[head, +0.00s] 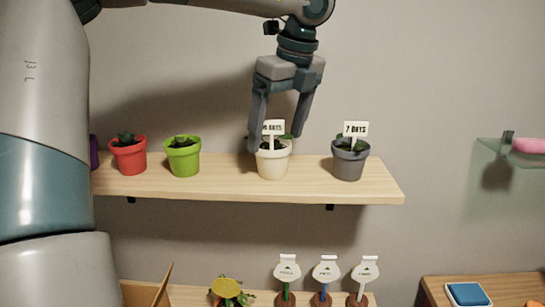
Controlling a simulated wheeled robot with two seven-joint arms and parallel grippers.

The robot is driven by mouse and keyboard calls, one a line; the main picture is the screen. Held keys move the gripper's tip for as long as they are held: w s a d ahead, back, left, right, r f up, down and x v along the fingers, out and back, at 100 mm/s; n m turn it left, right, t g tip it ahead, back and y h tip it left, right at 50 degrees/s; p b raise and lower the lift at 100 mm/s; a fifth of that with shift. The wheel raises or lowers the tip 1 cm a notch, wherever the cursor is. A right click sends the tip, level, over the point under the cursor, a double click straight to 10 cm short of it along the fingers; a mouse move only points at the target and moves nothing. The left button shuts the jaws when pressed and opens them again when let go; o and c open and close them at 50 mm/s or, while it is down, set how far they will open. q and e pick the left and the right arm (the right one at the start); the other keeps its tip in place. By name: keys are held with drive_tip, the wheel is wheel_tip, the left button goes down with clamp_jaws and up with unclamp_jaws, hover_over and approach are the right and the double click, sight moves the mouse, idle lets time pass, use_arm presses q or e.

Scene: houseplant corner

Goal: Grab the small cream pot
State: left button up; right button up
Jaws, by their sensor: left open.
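The small cream pot (273,165) stands upright on the wooden wall shelf. It holds a dark plant and a white sign that ends in "DAYS"; the sign's number is partly unclear. My left gripper (277,142) points down over the cream pot, its fingers open, one at the pot's left and one behind or at its right. The left fingertip is beside the pot's rim; I cannot tell whether it touches. My right gripper is not in view.
A grey pot (349,163) with a "7 DAYS" sign stands close on the right. A green pot (183,157) and a red pot (128,156) stand to the left, with a purple pot (94,151) partly hidden. The shelf (230,187) is bare between the green and cream pots.

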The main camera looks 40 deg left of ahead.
sight(272, 144)
use_arm(q)
drive_tip(key=p+x, duration=0.1)
drive_tip(key=x, duration=0.1)
drive_tip(key=shift+a+f+p, duration=0.3)
drive_tip(key=shift+a+p, duration=0.05)
drive_tip(key=shift+a, duration=0.05)
drive_tip(key=shift+a+f, duration=0.1)
drive_tip(key=shift+f, duration=0.45)
drive_tip(key=shift+r, duration=0.1)
drive_tip(key=c, duration=1.2)
